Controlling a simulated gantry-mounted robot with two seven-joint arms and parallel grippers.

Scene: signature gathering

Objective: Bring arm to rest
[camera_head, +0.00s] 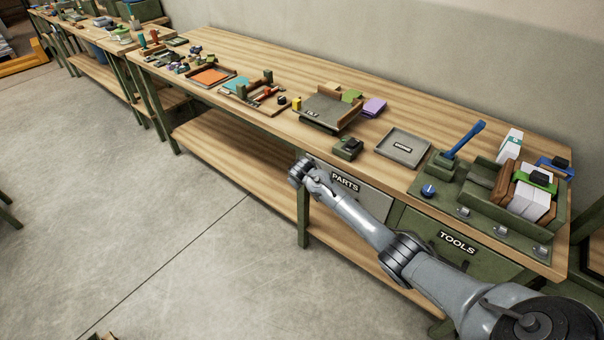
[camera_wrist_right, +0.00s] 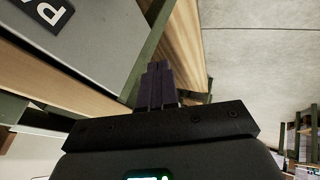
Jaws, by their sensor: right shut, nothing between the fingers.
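My right arm comes in from the lower right of the head view and reaches along the front of the workbench (camera_head: 240,135). Its far end is in front of the bench, near the PARTS drawer (camera_head: 372,197); I cannot make out the fingers there. In the right wrist view, my right gripper (camera_wrist_right: 160,72) has its dark fingers together with nothing between them. The PARTS drawer (camera_wrist_right: 85,45) is close by at the upper left of that view. My left arm and gripper are not in view.
A lower wooden shelf (camera_head: 220,145) runs underneath.

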